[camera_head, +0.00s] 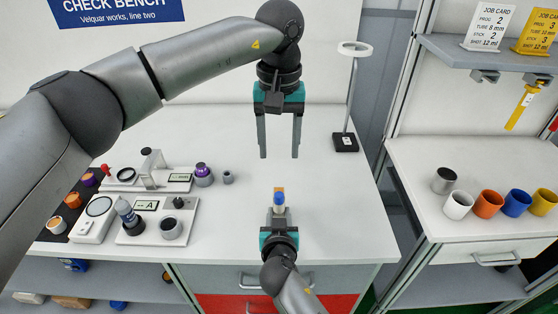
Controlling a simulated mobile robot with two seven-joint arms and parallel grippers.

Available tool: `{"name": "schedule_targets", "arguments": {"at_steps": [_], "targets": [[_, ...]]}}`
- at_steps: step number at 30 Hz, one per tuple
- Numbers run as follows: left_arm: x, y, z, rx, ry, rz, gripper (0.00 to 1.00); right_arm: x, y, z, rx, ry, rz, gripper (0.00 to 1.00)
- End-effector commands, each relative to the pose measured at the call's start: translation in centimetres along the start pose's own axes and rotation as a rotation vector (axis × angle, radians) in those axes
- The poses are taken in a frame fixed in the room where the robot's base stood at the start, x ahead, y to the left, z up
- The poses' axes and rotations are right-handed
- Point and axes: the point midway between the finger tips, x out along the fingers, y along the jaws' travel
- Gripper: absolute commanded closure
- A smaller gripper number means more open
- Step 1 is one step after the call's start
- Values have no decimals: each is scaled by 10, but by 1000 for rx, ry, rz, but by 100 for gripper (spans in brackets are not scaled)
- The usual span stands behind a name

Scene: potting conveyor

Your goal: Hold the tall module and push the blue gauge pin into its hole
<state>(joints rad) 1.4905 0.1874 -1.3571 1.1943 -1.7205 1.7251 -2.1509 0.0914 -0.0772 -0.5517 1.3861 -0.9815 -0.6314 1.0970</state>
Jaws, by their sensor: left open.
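My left gripper (280,152) reaches in from above, open and empty, its two fingers pointing down over the table's back middle. My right gripper (279,213) comes from the front edge. Its fingers look closed on a small upright piece with a blue band (279,199) and an orange top, which looks like the blue gauge pin. A tall dark-topped piece (127,213) stands on the white "A" plate at the left. A grey cylinder with a purple top (203,175) stands to its right. I cannot tell which is the tall module, and no pin hole is clear.
White fixtures (150,205) and a dark mat (62,222) with several coloured pieces crowd the table's left. A small grey cup (227,177) stands nearby. A lamp stand (346,143) is at the back right. Several coloured cups (488,204) stand on the right-hand bench. The table's right front is clear.

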Motion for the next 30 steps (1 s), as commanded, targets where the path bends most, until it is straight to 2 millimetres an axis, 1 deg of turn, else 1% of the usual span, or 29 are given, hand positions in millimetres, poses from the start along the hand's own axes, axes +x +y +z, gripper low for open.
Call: {"name": "schedule_targets", "arguments": {"at_steps": [3, 14, 15, 23, 24, 30], "targets": [[-5, 0, 0, 0, -2, 0, 40, 0, 0, 1, 0, -2, 1, 100], [-5, 0, 0, 0, -2, 0, 40, 0, 0, 1, 0, -2, 1, 100], [-5, 0, 0, 0, -1, 0, 40, 0, 0, 1, 0, -2, 1, 59], [-5, 0, 0, 0, -1, 0, 40, 0, 0, 0, 0, -1, 0, 29], [-5, 0, 0, 0, -1, 0, 40, 0, 0, 0, 0, -1, 0, 28], [-5, 0, 0, 0, -1, 0, 40, 0, 0, 0, 0, 0, 0, 28]]}}
